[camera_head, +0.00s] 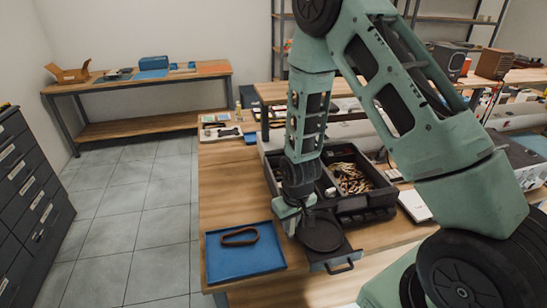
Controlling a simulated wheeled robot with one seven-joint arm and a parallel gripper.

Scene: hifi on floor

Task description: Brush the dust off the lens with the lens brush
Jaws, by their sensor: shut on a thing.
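My gripper (291,219) points down at the front of the wooden workbench, right of the blue tray. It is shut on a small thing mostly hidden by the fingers. I take this to be the lens brush, but its shape is not clear. A round black disc-like thing (321,233), which may be the lens, lies just right of the fingers. It rests on a dark flat base with a handle (343,265) at the front edge. Dust on it is too small to make out. I cannot tell whether the held thing touches it.
A blue tray (225,262) holding a brown loop (239,236) lies to the left. A black bin (363,211) with brass-coloured small parts stands behind the gripper. A white flat box (414,206) lies to the right. The wooden bench top (222,190) behind the tray is clear.

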